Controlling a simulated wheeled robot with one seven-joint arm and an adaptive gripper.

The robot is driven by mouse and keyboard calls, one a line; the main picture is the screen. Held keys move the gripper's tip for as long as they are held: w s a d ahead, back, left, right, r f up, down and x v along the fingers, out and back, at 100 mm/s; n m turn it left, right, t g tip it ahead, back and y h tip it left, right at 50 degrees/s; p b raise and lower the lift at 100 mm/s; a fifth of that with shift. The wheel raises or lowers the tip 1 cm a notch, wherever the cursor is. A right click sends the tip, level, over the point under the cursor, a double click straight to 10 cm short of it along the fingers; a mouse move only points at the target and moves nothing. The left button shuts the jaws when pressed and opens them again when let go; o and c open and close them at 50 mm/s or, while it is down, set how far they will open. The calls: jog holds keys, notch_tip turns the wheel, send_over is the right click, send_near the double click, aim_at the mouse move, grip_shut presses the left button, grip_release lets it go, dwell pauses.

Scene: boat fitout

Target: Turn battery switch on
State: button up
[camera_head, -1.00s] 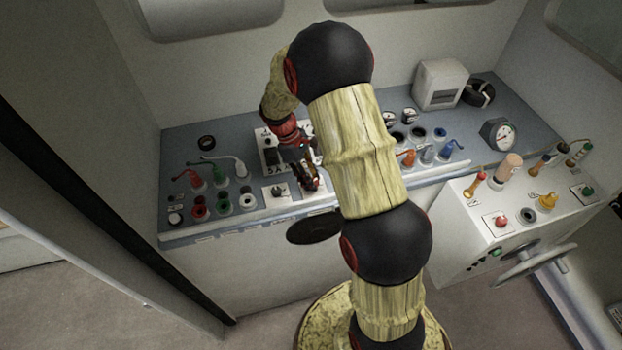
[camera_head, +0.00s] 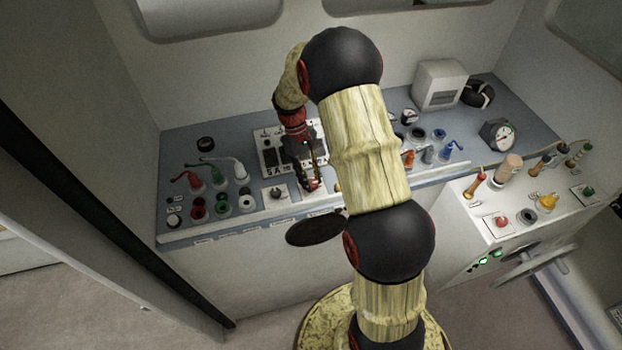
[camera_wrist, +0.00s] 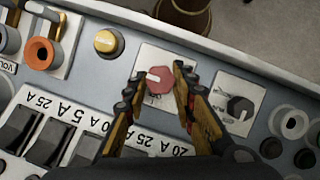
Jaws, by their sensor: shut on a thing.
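A red rotary knob (camera_wrist: 160,80), seemingly the battery switch, stands on a white square plate (camera_wrist: 178,57) near the counter's front edge. Its white mark points left in the wrist view. My gripper (camera_wrist: 158,86) is shut on this knob, one finger on each side. In the head view my gripper (camera_head: 312,184) reaches down to the knob at the front of the counter. The knob's own label cannot be read.
A black knob (camera_wrist: 240,107) on another white plate is close on the right in the wrist view. A yellow button (camera_wrist: 107,41) is on the left. Black rocker switches (camera_wrist: 47,141) lie below. A side console (camera_head: 480,212) stands at the right.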

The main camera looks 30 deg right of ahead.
jog(key=o, duration=1.1)
jog(key=shift+o, duration=0.2)
jog(key=v, duration=1.2)
